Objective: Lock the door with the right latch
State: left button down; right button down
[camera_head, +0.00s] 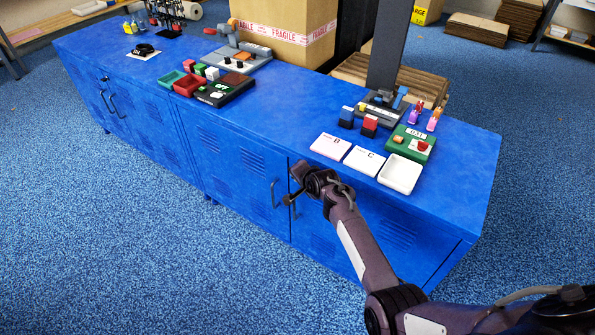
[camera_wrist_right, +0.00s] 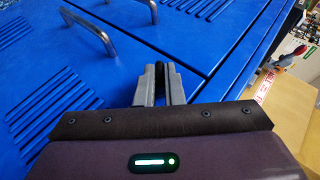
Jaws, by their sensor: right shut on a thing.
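The long blue cabinet (camera_head: 262,125) has several vented doors. The door (camera_head: 235,165) left of my right gripper looks shut, with a metal bar handle (camera_head: 274,193). Two bar handles also show in the wrist view, one (camera_wrist_right: 92,30) nearer the fingers. My right gripper (camera_head: 290,198) is at the cabinet front, just below the top edge, close to the seam between two doors. In the wrist view its fingers (camera_wrist_right: 160,84) are closed around a small dark piece (camera_wrist_right: 159,70), which appears to be the latch. The fingers hide most of it, so its turn angle cannot be told. My left gripper is out of view.
On the cabinet top lie cards B (camera_head: 329,146) and C (camera_head: 364,160), a white tray (camera_head: 400,174), a green board (camera_head: 412,144) and a black tray with blocks (camera_head: 226,92). A FRAGILE carton (camera_head: 283,32) stands behind. The blue floor in front is clear.

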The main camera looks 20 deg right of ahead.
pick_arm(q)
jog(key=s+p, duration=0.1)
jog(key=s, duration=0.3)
pick_arm(e)
jog(key=shift+w+r+g+h, duration=0.15)
jog(key=shift+r+g+h, duration=0.25)
jog(key=shift+g+h, duration=0.25)
jog(key=shift+w+a+n+g+h, duration=0.15)
jog(key=shift+n+g+h, duration=0.25)
jog(key=shift+g, duration=0.35)
jog(key=shift+f+g+h+b, duration=0.2)
jog(key=shift+g+h+b, duration=0.2)
jog(key=shift+g, duration=0.4)
jog(key=n+g+h+b, duration=0.1)
jog(key=g+h+b, duration=0.1)
jog(key=b, duration=0.3)
jog(key=shift+w+g, duration=0.2)
jog(key=shift+g, duration=0.1)
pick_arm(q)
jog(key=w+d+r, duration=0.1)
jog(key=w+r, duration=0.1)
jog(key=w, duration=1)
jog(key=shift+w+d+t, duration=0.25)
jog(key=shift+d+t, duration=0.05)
pick_arm(e)
jog(key=shift+r+h, duration=0.15)
jog(key=shift+h, duration=0.1)
jog(key=c, duration=1.5)
grip_release()
jog(key=shift+c, duration=0.2)
